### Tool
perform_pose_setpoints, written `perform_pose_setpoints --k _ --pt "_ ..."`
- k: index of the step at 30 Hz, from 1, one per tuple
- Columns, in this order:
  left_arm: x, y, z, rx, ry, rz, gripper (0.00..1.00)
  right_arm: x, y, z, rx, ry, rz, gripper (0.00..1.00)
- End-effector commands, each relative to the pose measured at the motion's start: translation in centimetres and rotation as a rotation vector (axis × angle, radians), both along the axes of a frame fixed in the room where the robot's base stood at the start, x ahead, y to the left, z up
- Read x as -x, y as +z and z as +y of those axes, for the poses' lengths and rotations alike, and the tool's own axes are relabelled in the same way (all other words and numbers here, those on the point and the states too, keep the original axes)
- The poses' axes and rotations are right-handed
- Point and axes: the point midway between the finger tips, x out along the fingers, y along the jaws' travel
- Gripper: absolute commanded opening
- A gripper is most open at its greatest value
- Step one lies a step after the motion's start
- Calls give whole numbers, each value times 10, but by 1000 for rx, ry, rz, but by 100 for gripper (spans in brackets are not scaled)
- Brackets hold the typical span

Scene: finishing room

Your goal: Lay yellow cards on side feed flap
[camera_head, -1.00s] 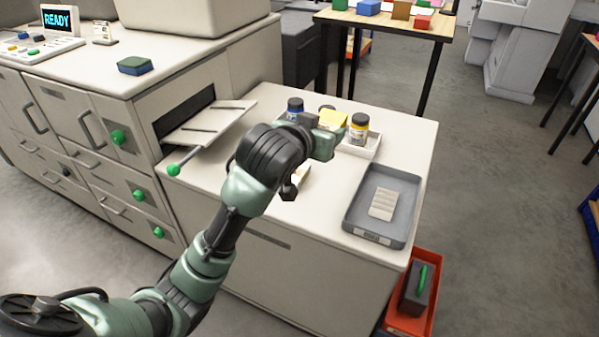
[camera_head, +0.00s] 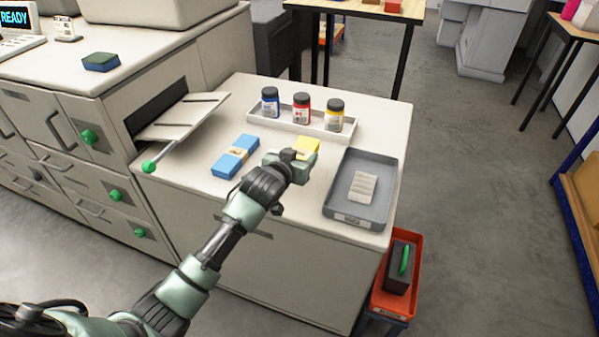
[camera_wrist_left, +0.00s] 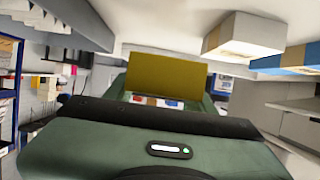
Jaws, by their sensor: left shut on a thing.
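My left gripper (camera_head: 291,157) is shut on the yellow cards (camera_head: 307,147), which jut out past its fingers above the cabinet top. In the left wrist view the yellow cards (camera_wrist_left: 165,75) stand between the fingers as a flat slab. The side feed flap (camera_head: 180,118) slopes out of the machine's slot, left of the gripper and apart from it. Its top shows bare, with two dark ribs. A banded blue card stack (camera_head: 228,165) lies on the cabinet top between flap and gripper. My right gripper is not in view.
A white tray (camera_head: 260,119) with blue, red and yellow jars stands behind the gripper. A grey tray (camera_head: 376,209) with a pale stack lies to its right. A green-knobbed lever (camera_head: 149,166) sticks out by the flap. The wrist view also shows a pale banded block (camera_wrist_left: 243,37).

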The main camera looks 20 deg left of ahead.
Motion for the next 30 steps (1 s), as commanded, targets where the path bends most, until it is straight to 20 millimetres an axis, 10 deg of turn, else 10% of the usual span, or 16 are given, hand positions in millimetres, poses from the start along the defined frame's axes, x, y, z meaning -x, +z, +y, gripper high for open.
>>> perform_pose_setpoints --k 13,26,27,30 --pt "0 -53 0 0 0 -1 5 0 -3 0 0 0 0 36" --pt "0 -60 0 1 -1 -3 5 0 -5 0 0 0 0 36" --pt "0 -62 0 0 0 -1 57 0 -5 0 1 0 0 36" --pt "0 -61 0 0 0 -1 63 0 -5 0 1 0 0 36"
